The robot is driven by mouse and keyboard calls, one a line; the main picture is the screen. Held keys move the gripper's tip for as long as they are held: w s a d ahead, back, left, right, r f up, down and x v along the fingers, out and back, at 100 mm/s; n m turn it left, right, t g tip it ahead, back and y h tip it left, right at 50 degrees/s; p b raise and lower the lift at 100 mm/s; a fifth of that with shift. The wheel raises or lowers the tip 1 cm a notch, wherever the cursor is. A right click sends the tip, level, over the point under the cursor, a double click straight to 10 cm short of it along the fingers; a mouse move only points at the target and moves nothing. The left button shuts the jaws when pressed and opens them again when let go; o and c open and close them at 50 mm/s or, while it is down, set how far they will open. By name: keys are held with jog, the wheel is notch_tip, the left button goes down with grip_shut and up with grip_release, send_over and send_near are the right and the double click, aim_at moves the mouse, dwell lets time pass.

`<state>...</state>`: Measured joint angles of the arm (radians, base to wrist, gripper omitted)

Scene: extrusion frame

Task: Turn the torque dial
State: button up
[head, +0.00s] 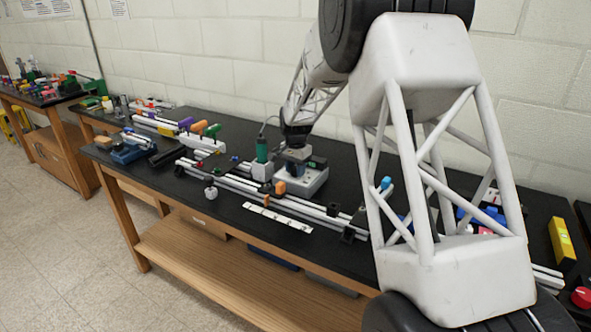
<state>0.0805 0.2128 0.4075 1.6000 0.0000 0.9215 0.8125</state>
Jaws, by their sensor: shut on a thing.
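A light grey box (312,181) stands on the black bench in the head view. My gripper (297,158) points down onto the top of this box, and its fingers are too small to make out clearly. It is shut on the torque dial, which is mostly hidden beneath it. A green-handled driver (262,150) stands upright in a pale block (262,171) just left of the box. An orange part (280,188) shows at the box's front left.
Long aluminium extrusions (238,185) lie along the bench, with a white strip (277,217) near the front edge. Several coloured handles (200,128) stand in a rack to the left. My arm hides much of the bench's right side. A yellow level (561,242) lies far right.

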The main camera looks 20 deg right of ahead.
jog(key=shift+m, duration=0.3)
jog(key=o, duration=0.9)
jog(key=shift+r, duration=0.15)
jog(key=shift+r, duration=3.75)
jog(key=shift+s+r, duration=0.1)
jog(key=shift+s, duration=0.05)
